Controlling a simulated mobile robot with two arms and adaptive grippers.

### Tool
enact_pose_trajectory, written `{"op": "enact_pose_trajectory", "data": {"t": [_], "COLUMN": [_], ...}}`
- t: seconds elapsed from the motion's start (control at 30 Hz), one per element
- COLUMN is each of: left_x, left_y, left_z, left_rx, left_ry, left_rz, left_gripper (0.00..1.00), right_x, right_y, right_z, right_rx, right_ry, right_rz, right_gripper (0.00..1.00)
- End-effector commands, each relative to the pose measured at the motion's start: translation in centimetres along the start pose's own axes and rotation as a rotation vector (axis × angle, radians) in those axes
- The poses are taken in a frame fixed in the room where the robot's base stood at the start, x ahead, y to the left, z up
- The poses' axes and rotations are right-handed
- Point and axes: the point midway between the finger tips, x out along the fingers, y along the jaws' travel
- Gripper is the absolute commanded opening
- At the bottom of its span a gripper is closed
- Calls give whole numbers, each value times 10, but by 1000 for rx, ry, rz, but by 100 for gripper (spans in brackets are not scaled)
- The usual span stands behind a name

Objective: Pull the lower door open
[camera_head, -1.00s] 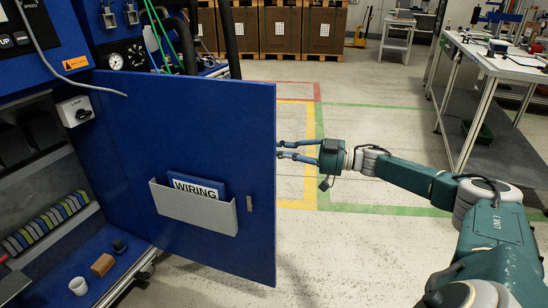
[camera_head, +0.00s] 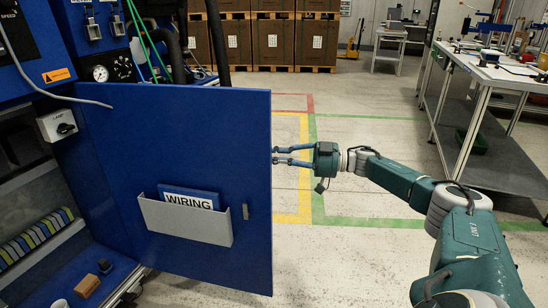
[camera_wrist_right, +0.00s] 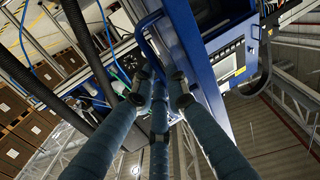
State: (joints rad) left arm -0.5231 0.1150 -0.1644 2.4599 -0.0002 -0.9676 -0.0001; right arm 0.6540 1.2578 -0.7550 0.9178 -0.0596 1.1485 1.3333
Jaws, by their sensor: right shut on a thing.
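The blue lower door (camera_head: 110,160) stands wide open, its inner face toward me in the head view. A grey pocket (camera_head: 185,220) with a WIRING booklet (camera_head: 188,198) is on that face. My right gripper (camera_head: 276,156) is at the door's free right edge; the door partly hides its fingertips. In the right wrist view, my right gripper (camera_wrist_right: 158,88) has its fingers closed around a blue bar-like handle (camera_wrist_right: 148,42). The exact contact is partly hidden. My left gripper is not in view.
The open cabinet interior (camera_head: 80,265) holds a brown block (camera_head: 87,285) and a white cup (camera_head: 60,303). A workbench (camera_head: 480,66) stands at the right. Crates (camera_head: 270,40) stand at the back. The floor (camera_head: 370,240) between door and workbench is clear, apart from my right arm.

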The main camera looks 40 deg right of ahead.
Motion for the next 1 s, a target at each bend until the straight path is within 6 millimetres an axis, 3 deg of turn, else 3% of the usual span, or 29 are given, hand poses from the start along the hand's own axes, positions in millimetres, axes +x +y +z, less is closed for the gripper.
{"op": "enact_pose_trajectory", "data": {"t": [0.07, 0.1, 0.2, 0.57, 1.0], "left_x": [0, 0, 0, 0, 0], "left_y": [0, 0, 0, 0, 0], "left_z": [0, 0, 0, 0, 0], "left_rx": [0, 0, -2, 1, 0], "left_ry": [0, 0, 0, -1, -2], "left_rz": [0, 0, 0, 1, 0], "left_gripper": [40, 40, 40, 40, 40], "right_x": [6, 6, 6, -3, -85], "right_y": [-4, -4, -4, -1, -1], "right_z": [-3, -3, -2, 0, 1], "right_rx": [3, 3, 3, 3, 2], "right_ry": [13, 13, 11, 2, 3], "right_rz": [-11, -11, -11, -3, -6], "right_gripper": [0, 19, 33, 33, 33]}}
